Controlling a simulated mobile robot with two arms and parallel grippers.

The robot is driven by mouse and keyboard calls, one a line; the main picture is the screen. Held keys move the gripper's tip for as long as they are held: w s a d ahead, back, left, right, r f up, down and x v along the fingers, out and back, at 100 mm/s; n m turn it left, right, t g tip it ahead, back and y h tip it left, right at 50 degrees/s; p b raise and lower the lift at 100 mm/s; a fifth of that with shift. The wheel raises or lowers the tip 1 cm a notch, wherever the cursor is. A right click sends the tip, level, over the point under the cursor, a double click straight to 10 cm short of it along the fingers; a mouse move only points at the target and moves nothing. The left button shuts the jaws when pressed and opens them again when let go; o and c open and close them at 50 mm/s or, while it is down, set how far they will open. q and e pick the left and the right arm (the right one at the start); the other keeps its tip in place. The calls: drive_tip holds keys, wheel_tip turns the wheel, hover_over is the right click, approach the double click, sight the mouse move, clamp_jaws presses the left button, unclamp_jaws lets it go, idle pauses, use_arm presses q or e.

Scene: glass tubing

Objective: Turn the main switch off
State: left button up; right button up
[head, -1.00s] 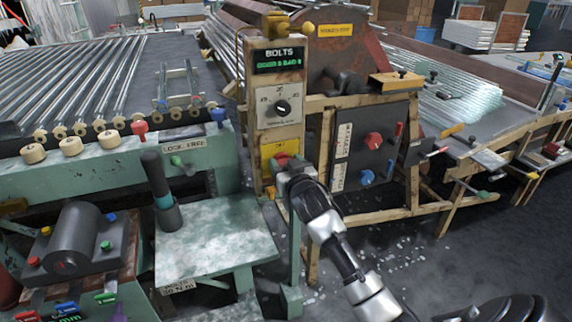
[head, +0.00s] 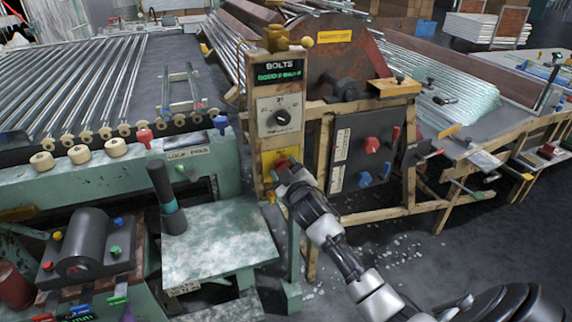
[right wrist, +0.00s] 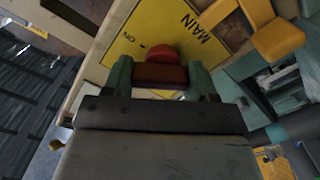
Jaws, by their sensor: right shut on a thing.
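The main switch is a red knob (right wrist: 165,62) on a yellow plate (right wrist: 130,30) lettered MAIN and ON. In the head view the plate (head: 268,158) is low on the wooden control post, below a dial. My right gripper (right wrist: 160,78) is shut on the red knob, with a green finger on either side of it. In the head view my right gripper (head: 284,176) covers most of the knob. The knob's exact setting is hard to read. My left gripper is not in view.
Above the plate are a black dial (head: 282,117) and a green BOLTS display (head: 279,72). A dark panel (head: 345,130) with red and blue knobs is to the right. A green bench (head: 225,245) stands to the left. A yellow part (right wrist: 278,38) sits close beside my gripper.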

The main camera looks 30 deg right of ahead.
drive_tip(key=n+p, duration=0.1)
drive_tip(key=n, duration=0.2)
drive_tip(key=shift+r, duration=0.15)
drive_tip(key=shift+n, duration=0.4)
drive_tip(key=n+p, duration=0.1)
drive_tip(key=n, duration=0.2)
drive_tip(key=shift+a, duration=0.1)
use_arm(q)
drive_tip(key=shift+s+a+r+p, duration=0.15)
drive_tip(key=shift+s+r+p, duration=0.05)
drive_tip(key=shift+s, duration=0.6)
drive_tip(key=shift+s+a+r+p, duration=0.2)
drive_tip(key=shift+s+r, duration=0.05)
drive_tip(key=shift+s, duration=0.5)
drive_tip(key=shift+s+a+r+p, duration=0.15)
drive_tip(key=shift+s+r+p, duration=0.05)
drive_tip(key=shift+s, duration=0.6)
use_arm(e)
drive_tip(key=shift+n, duration=2)
drive_tip(key=o, duration=0.9)
drive_tip(key=shift+w+a, duration=0.1)
